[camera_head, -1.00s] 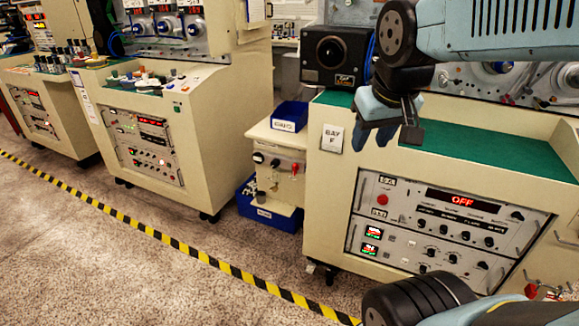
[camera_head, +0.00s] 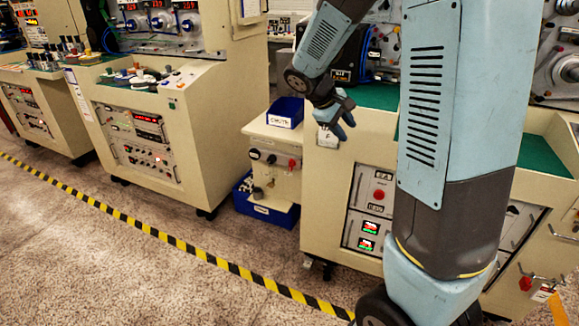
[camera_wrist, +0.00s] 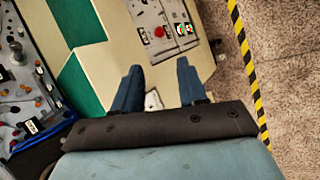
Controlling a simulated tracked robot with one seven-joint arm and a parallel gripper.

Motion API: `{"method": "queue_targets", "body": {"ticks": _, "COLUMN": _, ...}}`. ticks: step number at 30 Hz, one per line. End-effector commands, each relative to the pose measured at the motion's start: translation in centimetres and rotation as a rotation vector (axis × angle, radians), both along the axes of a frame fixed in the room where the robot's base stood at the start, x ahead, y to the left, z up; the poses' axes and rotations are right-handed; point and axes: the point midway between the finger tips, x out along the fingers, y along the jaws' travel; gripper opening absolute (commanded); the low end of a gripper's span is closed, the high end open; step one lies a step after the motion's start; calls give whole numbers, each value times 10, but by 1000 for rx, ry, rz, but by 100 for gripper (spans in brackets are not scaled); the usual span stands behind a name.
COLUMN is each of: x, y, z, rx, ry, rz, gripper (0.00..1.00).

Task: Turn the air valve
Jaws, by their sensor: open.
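No label in view names the air valve. A small red handle (camera_head: 291,163) shows on the side unit between the cabinets, in the head view. A red fitting (camera_head: 525,283) sits beside a metal handle low on the right cabinet; I cannot tell which, if either, is the valve. My gripper (camera_head: 337,112) is open and empty, above the front left corner of the right cabinet, up and to the right of the small red handle. In the wrist view its two blue fingers (camera_wrist: 158,72) are apart over the cabinet's front, with a white plate seen between them.
The right cabinet (camera_head: 325,190) has a panel with a red button (camera_head: 379,194), partly hidden by my arm. Blue bins (camera_head: 285,112) sit on and below the side unit (camera_head: 273,180). The floor is clear around the yellow-black tape (camera_head: 180,245).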

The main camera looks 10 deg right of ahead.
Motion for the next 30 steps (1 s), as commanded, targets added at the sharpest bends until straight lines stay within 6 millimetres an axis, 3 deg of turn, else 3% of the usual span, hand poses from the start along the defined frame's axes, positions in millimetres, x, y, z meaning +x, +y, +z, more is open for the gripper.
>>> {"method": "queue_targets", "body": {"ticks": 16, "x": 123, "y": 17, "z": -104, "rx": -455, "ry": 224, "rz": 330, "gripper": 42}}
{"method": "queue_targets", "body": {"ticks": 30, "x": 208, "y": 67, "z": -212, "rx": -865, "ry": 379, "rz": 685, "gripper": 42}}
